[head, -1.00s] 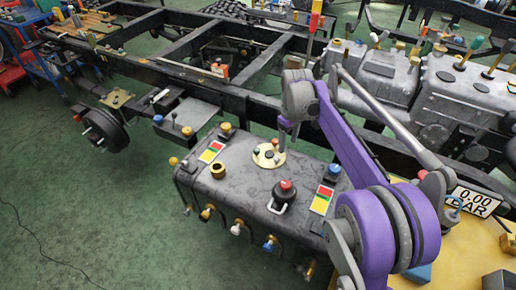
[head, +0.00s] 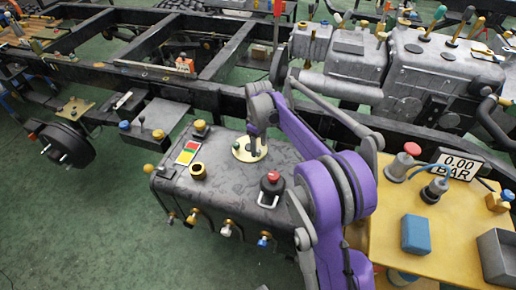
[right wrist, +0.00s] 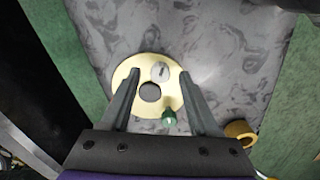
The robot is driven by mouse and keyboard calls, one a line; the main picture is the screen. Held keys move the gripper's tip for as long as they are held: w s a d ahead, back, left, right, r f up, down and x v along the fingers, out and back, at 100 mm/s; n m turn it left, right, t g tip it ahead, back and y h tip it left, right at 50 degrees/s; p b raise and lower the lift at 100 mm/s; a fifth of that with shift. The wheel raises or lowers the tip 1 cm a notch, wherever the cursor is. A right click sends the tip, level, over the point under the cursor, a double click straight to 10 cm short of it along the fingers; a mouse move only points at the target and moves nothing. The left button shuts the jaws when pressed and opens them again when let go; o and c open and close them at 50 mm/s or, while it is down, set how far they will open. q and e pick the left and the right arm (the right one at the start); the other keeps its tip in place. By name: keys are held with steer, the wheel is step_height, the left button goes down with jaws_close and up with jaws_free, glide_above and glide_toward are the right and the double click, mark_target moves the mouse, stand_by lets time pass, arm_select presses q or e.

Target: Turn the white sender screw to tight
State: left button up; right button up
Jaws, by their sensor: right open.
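The white sender screw (right wrist: 160,72) sits on a round brass plate (right wrist: 123,88) on top of the grey tank (head: 220,165). Its head has a short dark mark. A dark round spot (right wrist: 150,92) and a green screw (right wrist: 169,117) are on the same plate. My right gripper (right wrist: 160,76) is open, its fingers on either side of the white screw, apart from it in the picture. My left gripper is out of view.
A black fitting with a red cap (head: 272,185), brass fittings (head: 198,171) and a red-green label (head: 187,153) are on the tank. Black frame rails (head: 150,75) run behind.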

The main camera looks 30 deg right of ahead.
steer(key=shift+f, duration=0.45)
steer(key=shift+c, duration=0.2)
jaws_close()
steer(key=m+p, duration=0.1)
steer(key=m, duration=0.8)
steer(key=shift+p, duration=0.3)
steer(key=shift+m, duration=1.6)
